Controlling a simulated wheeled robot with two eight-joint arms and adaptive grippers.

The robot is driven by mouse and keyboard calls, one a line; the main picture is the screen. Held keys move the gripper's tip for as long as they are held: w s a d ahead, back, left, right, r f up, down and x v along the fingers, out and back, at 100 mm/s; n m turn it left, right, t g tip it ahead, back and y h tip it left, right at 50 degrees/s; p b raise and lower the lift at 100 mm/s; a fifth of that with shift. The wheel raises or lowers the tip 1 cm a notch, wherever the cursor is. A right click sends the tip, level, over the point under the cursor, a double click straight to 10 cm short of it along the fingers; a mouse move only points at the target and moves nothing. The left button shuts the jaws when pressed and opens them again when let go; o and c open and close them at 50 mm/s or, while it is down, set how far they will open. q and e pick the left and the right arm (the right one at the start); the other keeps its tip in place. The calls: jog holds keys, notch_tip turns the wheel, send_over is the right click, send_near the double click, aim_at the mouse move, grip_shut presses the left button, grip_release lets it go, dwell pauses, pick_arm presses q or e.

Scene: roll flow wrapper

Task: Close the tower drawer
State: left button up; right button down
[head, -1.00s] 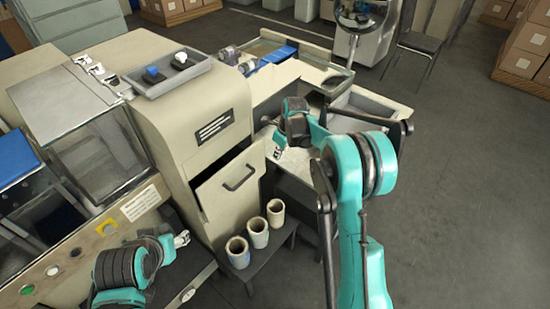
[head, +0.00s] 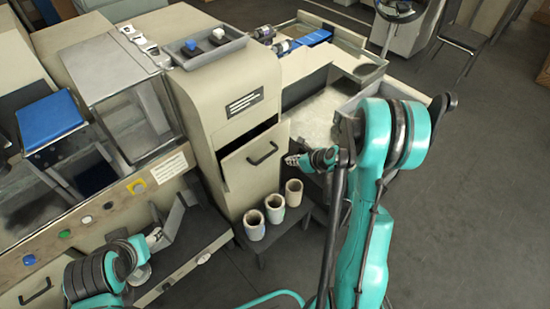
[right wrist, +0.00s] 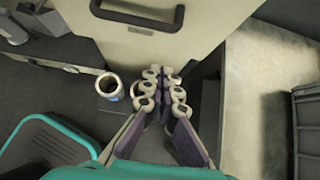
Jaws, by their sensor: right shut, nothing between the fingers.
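The tower drawer (head: 252,172) is a beige front with a black bar handle (head: 263,153) on the beige tower (head: 225,90). Its top edge stands out from the tower, with a dark gap above it. My right gripper (head: 292,160) is just right of the drawer front, its fingers pointing toward it. In the right wrist view, its closed, empty fingers (right wrist: 163,80) sit below the handle (right wrist: 137,14) and over the lower edge of the drawer front (right wrist: 150,45); contact cannot be told. My left gripper (head: 154,237) is low at the left, away from the drawer; its finger state is unclear.
Several pale rolls (head: 274,208) stand on a dark low stand (head: 262,240) below the drawer. A grey tray (head: 207,48) lies on the tower top. A machine with a clear cover (head: 130,100) is at left. Grey floor (head: 475,200) is open at right.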

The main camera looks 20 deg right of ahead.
aim_at(269, 147)
jog(key=w+r+b+x, duration=0.2)
jog(key=b+x, duration=0.1)
jog(key=x, duration=0.8)
jog(key=shift+w+a+f, duration=0.2)
jog(key=shift+a+f, duration=0.05)
jog(key=shift+a, duration=0.15)
jog(key=shift+w, duration=0.1)
jog(key=w, duration=0.1)
jog(key=w+a, duration=0.1)
jog(key=w, duration=0.1)
jog(key=w+b, duration=0.1)
jog(key=shift+w+a, duration=0.3)
jog(key=shift+a, duration=0.05)
jog(key=shift+r, duration=0.1)
